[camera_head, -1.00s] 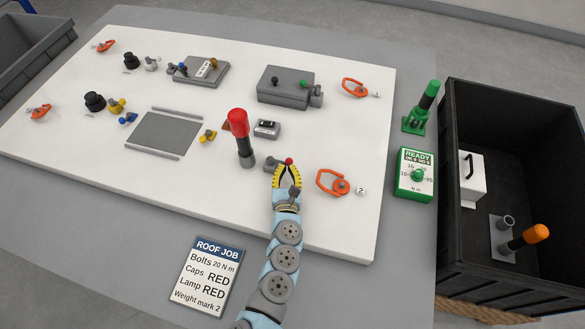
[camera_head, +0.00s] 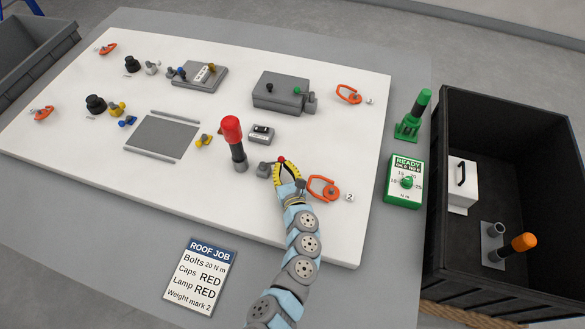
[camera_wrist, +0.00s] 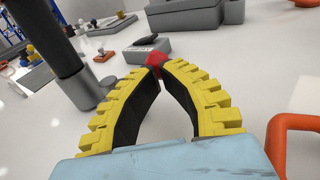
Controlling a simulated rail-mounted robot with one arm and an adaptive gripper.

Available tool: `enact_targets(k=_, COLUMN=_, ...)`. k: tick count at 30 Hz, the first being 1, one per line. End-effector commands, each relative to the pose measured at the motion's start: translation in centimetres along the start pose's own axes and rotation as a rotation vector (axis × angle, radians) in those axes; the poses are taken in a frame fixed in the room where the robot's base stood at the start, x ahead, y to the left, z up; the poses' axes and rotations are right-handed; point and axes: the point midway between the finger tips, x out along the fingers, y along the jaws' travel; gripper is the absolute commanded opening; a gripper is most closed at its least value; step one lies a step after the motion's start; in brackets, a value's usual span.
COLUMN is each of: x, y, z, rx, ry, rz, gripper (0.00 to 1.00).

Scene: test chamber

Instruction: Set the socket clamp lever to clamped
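The socket clamp lever is a short arm with a red knob (camera_head: 281,160) on a small grey base (camera_head: 265,169). It sits on the white board, just right of the dark post with a red top (camera_head: 232,130), which stands upright in a grey socket (camera_head: 239,166). My gripper (camera_head: 283,166) reaches the lever from the front. In the wrist view its yellow, dark-lined fingers (camera_wrist: 156,70) bow inward and close at the tips on the red knob (camera_wrist: 155,60). The tips partly cover the knob. The lever points right, away from the post.
An orange clamp handle (camera_head: 323,188) lies close to the right of my gripper. A small grey box (camera_head: 261,134) stands behind the lever. A green dial box (camera_head: 404,181) and a black crate (camera_head: 440,215) are farther right. The board's front left is clear.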

Motion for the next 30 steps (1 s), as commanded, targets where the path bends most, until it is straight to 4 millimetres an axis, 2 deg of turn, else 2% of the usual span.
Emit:
enact_targets(k=11, x=2.3, y=-0.6, z=0.1, rx=-0.002, ry=-0.001, rz=-0.002, gripper=0.00)
enact_targets(k=23, x=4.5, y=-0.2, z=0.2, rx=0.000, ry=-0.002, rz=-0.001, gripper=0.00)
enact_targets(k=30, x=5.2, y=-0.1, z=0.2, rx=-0.010, ry=0.002, rz=0.118, gripper=0.00)
